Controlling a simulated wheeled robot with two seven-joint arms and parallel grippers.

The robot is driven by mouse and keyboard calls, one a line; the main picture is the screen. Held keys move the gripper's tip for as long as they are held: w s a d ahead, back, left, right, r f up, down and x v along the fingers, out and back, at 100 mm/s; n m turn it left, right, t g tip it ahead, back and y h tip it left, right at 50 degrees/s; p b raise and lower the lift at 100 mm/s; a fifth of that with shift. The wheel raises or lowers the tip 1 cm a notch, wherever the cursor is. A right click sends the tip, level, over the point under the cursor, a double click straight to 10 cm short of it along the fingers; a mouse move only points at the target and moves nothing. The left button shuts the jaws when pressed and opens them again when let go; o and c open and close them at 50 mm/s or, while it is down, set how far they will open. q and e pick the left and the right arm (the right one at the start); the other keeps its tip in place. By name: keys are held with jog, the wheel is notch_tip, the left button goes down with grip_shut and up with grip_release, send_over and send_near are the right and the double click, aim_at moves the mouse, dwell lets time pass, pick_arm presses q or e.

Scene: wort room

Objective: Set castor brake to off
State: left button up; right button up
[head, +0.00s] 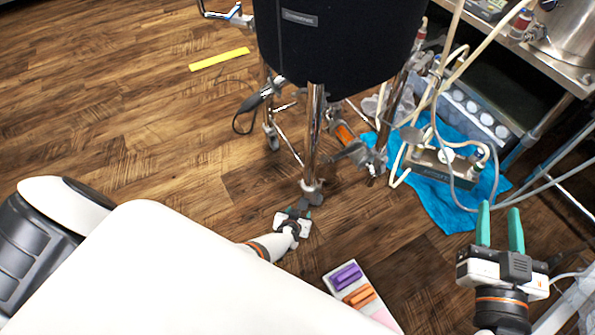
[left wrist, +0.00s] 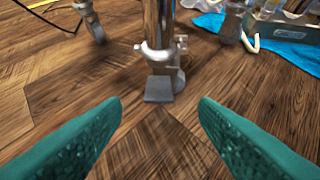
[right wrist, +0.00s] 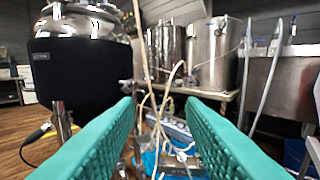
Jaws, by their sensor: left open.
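A black-jacketed vessel (head: 335,40) stands on shiny metal legs with castors. The nearest castor (head: 312,186) is at the foot of the front leg, and a flat grey brake pedal (head: 316,199) sticks out from it. In the left wrist view the castor (left wrist: 172,68) is straight ahead, with the pedal (left wrist: 159,90) low and facing me. My left gripper (head: 294,212) is low at the floor just in front of the pedal, open and empty, its fingers apart and not touching it. My right gripper (head: 500,228) is raised at the right, open and empty.
A blue cloth (head: 460,205) with a pump (head: 440,165) and hoses lies right of the castor. A metal rack stands at the far right. A tray with purple and orange blocks (head: 347,277) is near me.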

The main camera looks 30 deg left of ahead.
jog(key=shift+s+d+f+g+h, duration=0.15)
jog(key=shift+f+g, duration=0.25)
jog(key=shift+f, duration=0.2)
jog(key=shift+d+f+g+h, duration=0.15)
jog(key=shift+f+g, duration=0.25)
jog(key=shift+f, duration=0.2)
